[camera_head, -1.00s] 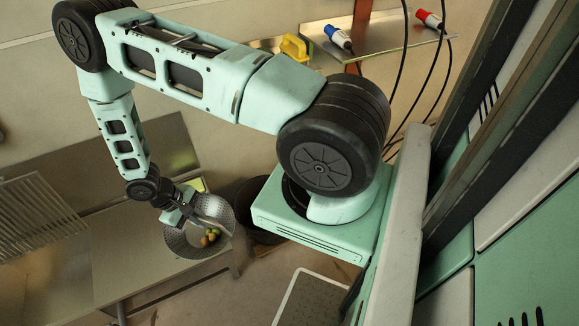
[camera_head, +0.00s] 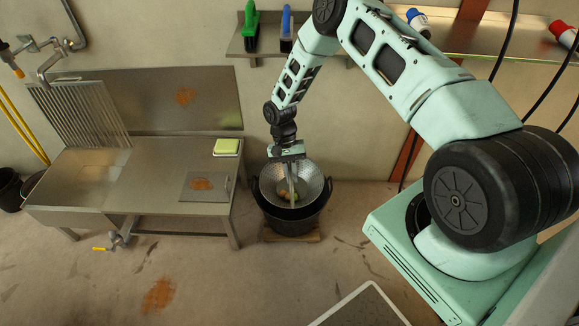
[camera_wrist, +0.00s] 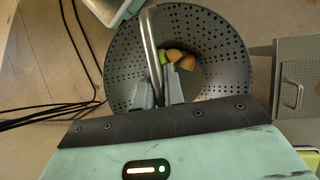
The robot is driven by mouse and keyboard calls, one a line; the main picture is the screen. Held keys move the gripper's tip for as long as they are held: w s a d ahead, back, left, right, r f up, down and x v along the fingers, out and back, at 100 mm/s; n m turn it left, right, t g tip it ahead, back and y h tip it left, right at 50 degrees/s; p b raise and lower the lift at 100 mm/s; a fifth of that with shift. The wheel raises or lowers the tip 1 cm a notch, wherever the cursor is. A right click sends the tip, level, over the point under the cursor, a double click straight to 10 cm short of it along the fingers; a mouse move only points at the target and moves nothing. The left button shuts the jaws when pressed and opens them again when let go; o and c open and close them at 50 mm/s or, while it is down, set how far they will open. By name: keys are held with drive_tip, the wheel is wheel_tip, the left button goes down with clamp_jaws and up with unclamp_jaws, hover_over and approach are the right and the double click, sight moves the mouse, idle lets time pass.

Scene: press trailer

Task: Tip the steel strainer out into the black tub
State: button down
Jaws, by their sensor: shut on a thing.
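The steel strainer (camera_head: 312,177) is a perforated bowl with a bar handle across it. It hangs in my gripper (camera_head: 289,158) over the black tub (camera_head: 291,217), and its lower part overlaps the tub's mouth in the head view. In the wrist view the strainer (camera_wrist: 215,50) fills the middle, and my gripper (camera_wrist: 160,92) is shut on its handle. Orange and green pieces (camera_wrist: 180,60) lie inside the strainer, which looks roughly upright. The tub stands on a low wooden base on the floor. The inside of the tub is mostly hidden by the strainer.
A steel sink table (camera_head: 150,185) stands left of the tub, with a yellow-green sponge box (camera_head: 227,146) and a steel lid-like plate (camera_head: 206,187) on it. A wall shelf (camera_head: 250,42) with brushes is above.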

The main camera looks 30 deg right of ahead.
drive_tip(key=w+d+f+m+t+y+b, duration=0.2)
drive_tip(key=w+d+f+m+b, duration=0.25)
drive_tip(key=w+m+b, duration=0.35)
drive_tip(key=w+d+f+m+t+y+b, duration=0.2)
drive_tip(key=w+d+f+m+t+b, duration=0.15)
drive_tip(key=w+f+m+b, duration=0.55)
drive_tip(key=s+f+n+t+b, duration=0.2)
drive_tip(key=s+n+t+b, duration=0.7)
drive_tip(key=b, duration=2.4)
drive_tip(key=a+t, duration=0.1)
drive_tip(key=t, duration=0.7)
drive_tip(key=shift+s+f, duration=0.35)
